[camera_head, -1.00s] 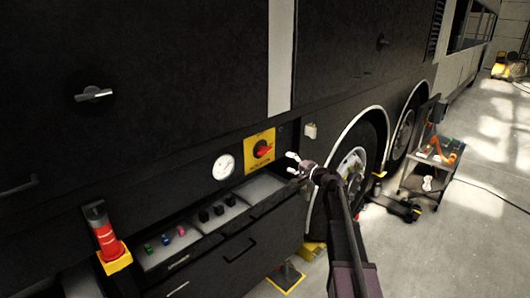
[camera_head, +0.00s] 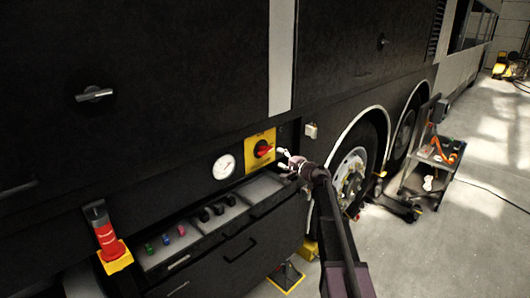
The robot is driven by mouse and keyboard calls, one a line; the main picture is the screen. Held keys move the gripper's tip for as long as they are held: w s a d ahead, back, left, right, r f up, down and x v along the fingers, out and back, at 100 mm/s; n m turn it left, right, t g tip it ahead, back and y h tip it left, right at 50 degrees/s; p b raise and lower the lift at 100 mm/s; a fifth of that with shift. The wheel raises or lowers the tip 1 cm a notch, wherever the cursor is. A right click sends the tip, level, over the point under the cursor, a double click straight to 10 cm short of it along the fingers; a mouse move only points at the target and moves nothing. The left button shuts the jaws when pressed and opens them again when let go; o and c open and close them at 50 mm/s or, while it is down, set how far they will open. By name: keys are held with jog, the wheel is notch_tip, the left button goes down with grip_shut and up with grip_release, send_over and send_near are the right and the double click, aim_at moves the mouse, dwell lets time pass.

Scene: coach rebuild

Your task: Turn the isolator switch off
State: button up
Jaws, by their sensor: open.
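The isolator switch is a red rotary handle (camera_head: 263,149) on a yellow plate (camera_head: 252,158), set in the dark lower side of the coach. The handle appears to lie roughly level, tilted slightly. My gripper (camera_head: 281,158) is open, with pale fingertips just right of and slightly below the red handle. A small gap shows between the fingertips and the handle in the picture; depth is hard to tell. Nothing is between the fingers.
A round white gauge (camera_head: 223,167) sits left of the plate. Below is an open drawer (camera_head: 240,245) with small coloured and black items. A red cylinder (camera_head: 106,238) stands at left. A wheel (camera_head: 350,172) and tool cart (camera_head: 428,180) are to the right.

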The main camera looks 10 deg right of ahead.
aim_at(268, 152)
jog(key=x, duration=0.9)
jog(key=c, duration=1.1)
